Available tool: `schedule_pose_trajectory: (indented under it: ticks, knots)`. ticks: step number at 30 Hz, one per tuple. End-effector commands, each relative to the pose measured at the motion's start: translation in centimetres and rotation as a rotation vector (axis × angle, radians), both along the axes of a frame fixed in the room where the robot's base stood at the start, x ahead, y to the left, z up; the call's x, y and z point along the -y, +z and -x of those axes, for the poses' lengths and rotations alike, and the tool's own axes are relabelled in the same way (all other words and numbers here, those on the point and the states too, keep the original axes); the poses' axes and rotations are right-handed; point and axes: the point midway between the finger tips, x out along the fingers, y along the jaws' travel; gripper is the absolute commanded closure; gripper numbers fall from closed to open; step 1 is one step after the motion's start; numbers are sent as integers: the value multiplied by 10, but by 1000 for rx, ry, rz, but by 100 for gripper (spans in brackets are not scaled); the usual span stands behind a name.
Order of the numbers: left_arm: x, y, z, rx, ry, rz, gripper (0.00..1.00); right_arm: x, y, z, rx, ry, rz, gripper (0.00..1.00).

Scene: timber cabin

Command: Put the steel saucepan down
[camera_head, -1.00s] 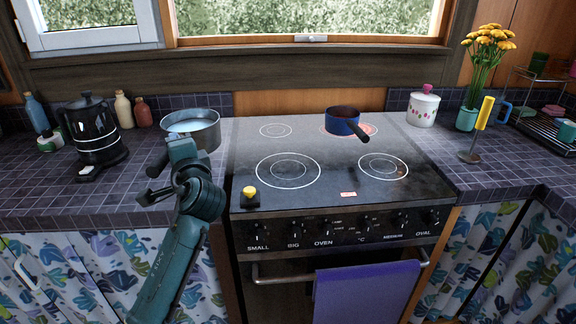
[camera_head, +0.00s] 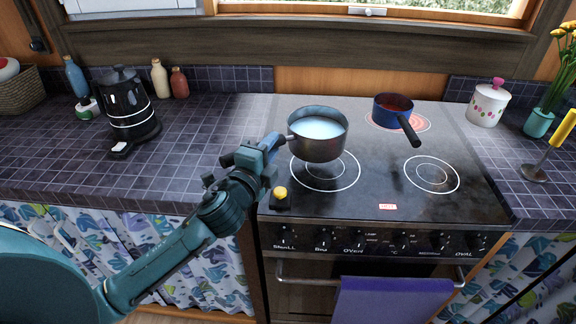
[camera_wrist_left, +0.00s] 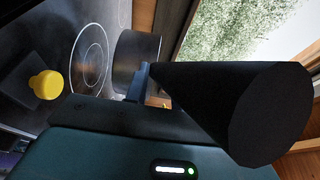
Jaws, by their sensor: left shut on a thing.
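The steel saucepan (camera_head: 316,148) is over the left side of the black cooktop (camera_head: 385,195), above the rear part of the large front-left ring (camera_head: 325,184). It looks level and has something pale inside. My left gripper (camera_head: 270,147) is shut on its dark handle, left of the pan. In the left wrist view the black handle (camera_wrist_left: 240,110) fills the right side, with the steel pan wall (camera_wrist_left: 140,62) beyond it. I cannot tell whether the pan's base touches the cooktop. My right gripper is not in view.
A blue pan (camera_head: 388,106) stands on the red-glowing rear-right ring. A yellow-topped black object (camera_head: 281,196) sits at the cooktop's front left. The front-right ring (camera_head: 432,174) is clear. A black kettle (camera_head: 130,105) and bottles stand on the left counter.

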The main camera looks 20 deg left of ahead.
Motion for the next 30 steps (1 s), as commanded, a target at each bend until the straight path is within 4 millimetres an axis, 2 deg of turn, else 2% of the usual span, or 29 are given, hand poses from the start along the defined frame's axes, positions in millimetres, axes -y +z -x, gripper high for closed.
schedule_pose_trajectory:
  ticks: [3, 7, 16, 30]
  knots:
    - [1, -14, 0, 10, -2, 3, 100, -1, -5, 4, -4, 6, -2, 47]
    - [0, -22, -1, 14, -1, 2, 100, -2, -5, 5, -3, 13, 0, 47]
    - [0, -56, -1, 12, 0, 3, 100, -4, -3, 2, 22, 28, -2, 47]
    - [0, -63, -1, 13, -1, 1, 100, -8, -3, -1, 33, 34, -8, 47]
